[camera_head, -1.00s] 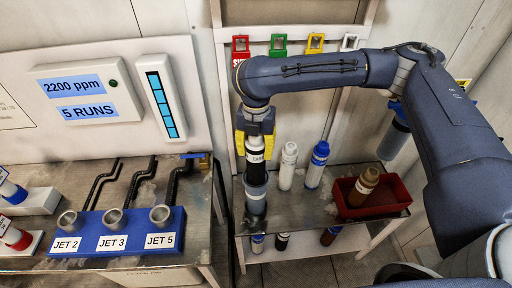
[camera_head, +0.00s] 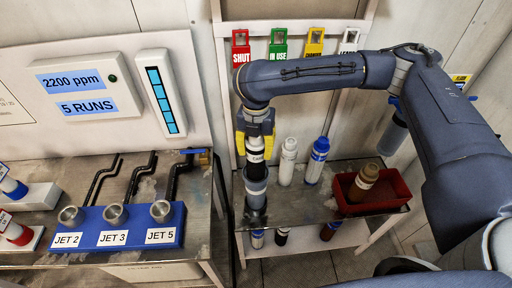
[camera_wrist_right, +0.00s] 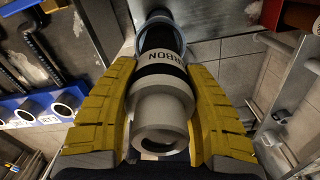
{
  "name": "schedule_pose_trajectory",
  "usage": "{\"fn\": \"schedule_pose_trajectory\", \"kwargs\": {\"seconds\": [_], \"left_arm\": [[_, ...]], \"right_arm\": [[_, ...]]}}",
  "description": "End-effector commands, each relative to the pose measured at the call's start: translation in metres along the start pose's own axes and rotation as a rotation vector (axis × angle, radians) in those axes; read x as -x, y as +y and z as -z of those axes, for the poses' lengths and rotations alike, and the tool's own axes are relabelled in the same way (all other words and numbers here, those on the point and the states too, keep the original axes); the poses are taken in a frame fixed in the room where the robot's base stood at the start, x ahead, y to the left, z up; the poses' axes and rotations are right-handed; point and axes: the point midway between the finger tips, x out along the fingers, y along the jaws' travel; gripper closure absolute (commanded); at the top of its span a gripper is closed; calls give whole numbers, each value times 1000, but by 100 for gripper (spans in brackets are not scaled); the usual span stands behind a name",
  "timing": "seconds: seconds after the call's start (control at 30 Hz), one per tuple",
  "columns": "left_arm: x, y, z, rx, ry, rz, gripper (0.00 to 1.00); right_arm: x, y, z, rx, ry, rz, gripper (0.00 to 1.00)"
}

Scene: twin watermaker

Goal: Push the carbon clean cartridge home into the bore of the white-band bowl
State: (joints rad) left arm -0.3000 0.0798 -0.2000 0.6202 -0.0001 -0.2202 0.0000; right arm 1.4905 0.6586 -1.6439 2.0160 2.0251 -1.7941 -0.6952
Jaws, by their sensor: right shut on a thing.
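The carbon cartridge (camera_head: 256,147), black with a white lettered band, stands upright over the grey-blue bowl (camera_head: 256,187) on the metal shelf. Its lower end is inside the bowl's mouth, and its banded upper part stands above the rim. My right gripper (camera_head: 246,137) has yellow fingers and is shut on the cartridge's upper end. In the right wrist view, the fingers (camera_wrist_right: 160,82) flank the pale cap and black body, and the bowl's rim (camera_wrist_right: 160,22) shows beyond. How deep the lower end sits is hidden, and I cannot make out a white band on the bowl. My left gripper is not in view.
A white cartridge (camera_head: 287,162) and a blue-topped white one (camera_head: 317,161) stand right of the bowl. A red tray (camera_head: 390,190) holds a brown cartridge (camera_head: 364,181). The blue jet block (camera_head: 120,240) is at left. Coloured tags hang behind my arm.

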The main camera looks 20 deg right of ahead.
Motion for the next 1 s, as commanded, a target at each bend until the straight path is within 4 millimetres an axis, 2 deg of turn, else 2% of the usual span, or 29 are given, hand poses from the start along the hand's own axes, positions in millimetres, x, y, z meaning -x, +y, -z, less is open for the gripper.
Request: {"fn": "schedule_pose_trajectory", "kwargs": {"seconds": [1.0], "left_arm": [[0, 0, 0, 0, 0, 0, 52]], "right_arm": [[-21, 0, 0, 0, -1, -1, 78]]}}
